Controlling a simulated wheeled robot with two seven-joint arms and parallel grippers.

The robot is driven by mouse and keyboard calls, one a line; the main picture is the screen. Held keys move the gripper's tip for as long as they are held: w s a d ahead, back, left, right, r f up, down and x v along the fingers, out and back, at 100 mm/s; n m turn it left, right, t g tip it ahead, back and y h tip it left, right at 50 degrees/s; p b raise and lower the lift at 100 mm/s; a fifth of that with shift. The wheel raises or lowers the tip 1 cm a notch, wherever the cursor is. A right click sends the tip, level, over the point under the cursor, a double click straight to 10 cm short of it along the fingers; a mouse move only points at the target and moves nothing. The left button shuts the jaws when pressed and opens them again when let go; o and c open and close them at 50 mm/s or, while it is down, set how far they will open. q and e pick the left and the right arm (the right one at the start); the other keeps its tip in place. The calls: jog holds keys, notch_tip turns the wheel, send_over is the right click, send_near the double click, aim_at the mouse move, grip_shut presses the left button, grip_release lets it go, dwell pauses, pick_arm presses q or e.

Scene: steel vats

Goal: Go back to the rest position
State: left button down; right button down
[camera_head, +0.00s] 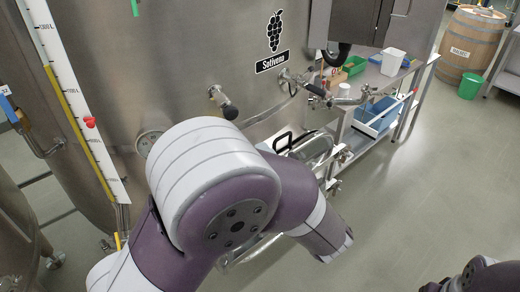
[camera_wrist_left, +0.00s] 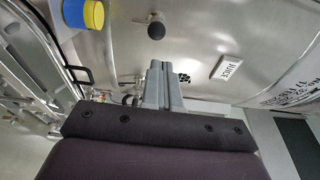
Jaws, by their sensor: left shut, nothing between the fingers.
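My left arm (camera_head: 225,190) comes in from the lower left in the head view, bent in front of the steel vat (camera_head: 170,60). Its forearm points to the lower right; the fingers cannot be made out there. In the left wrist view my left gripper (camera_wrist_left: 163,85) shows its two grey fingers together, with nothing between them. A steel surface with a dark-knobbed fitting (camera_wrist_left: 156,28) lies beyond the fingertips. Part of my right arm (camera_head: 480,275) shows at the lower right corner of the head view; its gripper is not seen.
The vat carries a valve with a dark handle (camera_head: 224,103), a level scale (camera_head: 75,100) and an oval hatch (camera_head: 312,150) close to my left forearm. A workbench with bins (camera_head: 380,100) stands right of it. A barrel (camera_head: 470,45) stands far right. Floor (camera_head: 430,180) at right is clear.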

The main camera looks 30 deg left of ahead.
pick_arm(q)
jog(key=shift+w+a+f, duration=0.15)
jog(key=shift+w+a, duration=0.2)
jog(key=shift+a, duration=0.1)
pick_arm(e)
jog(key=shift+w+a, duration=0.25)
jog(key=shift+a, duration=0.1)
